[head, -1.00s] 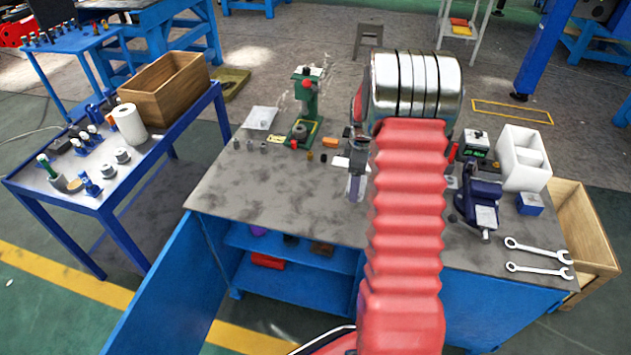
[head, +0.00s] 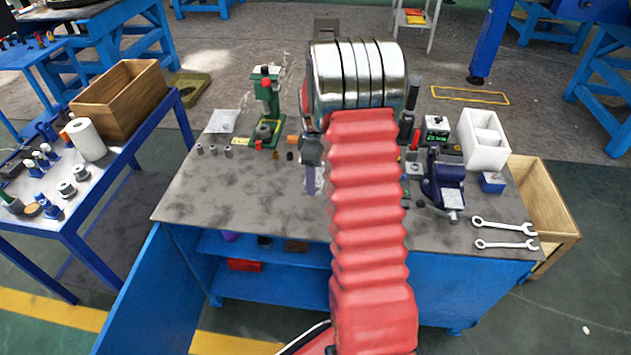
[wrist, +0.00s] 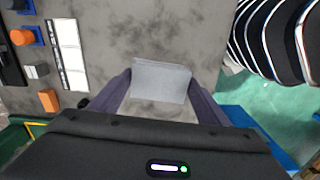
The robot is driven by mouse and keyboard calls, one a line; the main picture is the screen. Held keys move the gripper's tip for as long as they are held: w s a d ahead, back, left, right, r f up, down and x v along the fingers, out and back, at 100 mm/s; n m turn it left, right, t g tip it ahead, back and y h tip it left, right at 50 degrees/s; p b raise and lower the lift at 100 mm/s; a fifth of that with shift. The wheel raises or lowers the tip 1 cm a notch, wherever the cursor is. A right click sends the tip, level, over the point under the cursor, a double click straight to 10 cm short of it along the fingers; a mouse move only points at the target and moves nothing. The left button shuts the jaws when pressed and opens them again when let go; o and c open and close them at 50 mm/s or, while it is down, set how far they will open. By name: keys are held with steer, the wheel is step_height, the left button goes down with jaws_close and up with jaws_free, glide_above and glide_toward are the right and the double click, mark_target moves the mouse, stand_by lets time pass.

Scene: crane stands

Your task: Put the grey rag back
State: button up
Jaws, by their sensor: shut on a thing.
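The grey rag (wrist: 161,80) is a flat, light grey piece between the two fingers of my gripper (wrist: 158,88) in the wrist view. My gripper is shut on it, with one dark finger at each side. In the head view my gripper (head: 313,180) hangs over the middle of the grey bench top (head: 240,200), left of my red arm sleeve. The rag is hard to make out there. I cannot tell how far it is above the bench.
A green drill press (head: 267,110) stands at the back left of the bench. A blue vise (head: 443,185), white bin (head: 483,140) and two wrenches (head: 505,235) are on the right. A side table (head: 75,215) with a paper roll (head: 86,139) stands left. The bench's front left is clear.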

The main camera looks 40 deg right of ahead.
steer(key=w+a+r+m, duration=0.1)
steer(key=a+r+m, duration=0.2)
steer(key=a, duration=1.1)
steer(key=w+a+r+m, duration=0.2)
steer(key=a+r+m, duration=0.2)
steer(key=a, duration=1)
steer(key=shift+a+m, duration=0.2)
steer(key=shift+m, duration=0.5)
